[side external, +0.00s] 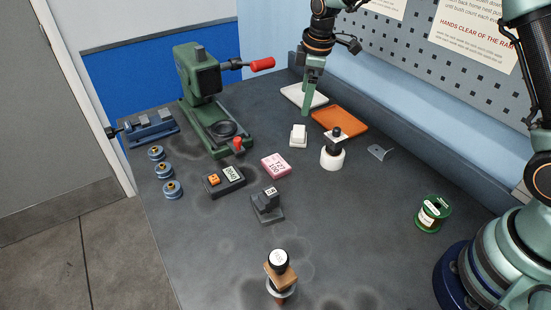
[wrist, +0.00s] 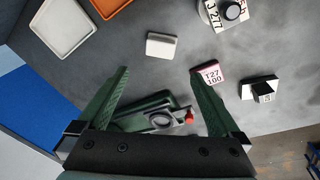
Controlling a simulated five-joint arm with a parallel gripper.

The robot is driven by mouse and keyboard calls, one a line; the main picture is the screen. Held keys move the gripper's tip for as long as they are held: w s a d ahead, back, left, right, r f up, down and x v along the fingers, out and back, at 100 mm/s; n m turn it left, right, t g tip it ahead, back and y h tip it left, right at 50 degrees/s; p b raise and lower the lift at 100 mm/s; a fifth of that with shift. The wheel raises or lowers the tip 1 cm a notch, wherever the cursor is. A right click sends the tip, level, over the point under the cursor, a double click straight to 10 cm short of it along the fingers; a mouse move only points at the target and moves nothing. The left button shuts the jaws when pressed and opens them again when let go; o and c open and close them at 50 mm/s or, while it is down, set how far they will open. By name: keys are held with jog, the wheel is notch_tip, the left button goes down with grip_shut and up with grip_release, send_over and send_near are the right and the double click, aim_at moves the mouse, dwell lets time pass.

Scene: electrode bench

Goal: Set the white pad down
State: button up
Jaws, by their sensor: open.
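The white pad (side external: 298,136) is a small white block. In the side view it rests on the dark bench, in front of the white tray (side external: 297,96) and left of the orange tray (side external: 341,120). In the wrist view the pad (wrist: 162,46) lies beyond my fingertips, roughly centred between them and apart from both. My gripper (side external: 310,106) has green fingers pointing down, above and behind the pad in the side view. The wrist view shows my gripper (wrist: 159,74) spread open with nothing between the fingers.
A green press (side external: 203,80) with a red handle stands at the back left. A white round holder (side external: 332,158), a pink block (side external: 275,166), a dark meter (side external: 224,181), a dark block stand (side external: 267,207) and a green spool (side external: 432,213) stand around. The right front bench is mostly clear.

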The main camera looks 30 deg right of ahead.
jog(key=s+d+r+m+t, duration=0.2)
jog(key=s+r+m, duration=0.3)
jog(key=s+r, duration=0.6)
jog(key=s+d+m+t, duration=0.1)
jog(key=s+m, duration=0.4)
jog(key=s, duration=0.7)
jog(key=shift+s+d+r+m+t, duration=0.2)
jog(key=shift+r+m+t, duration=0.1)
jog(key=shift+m, duration=0.1)
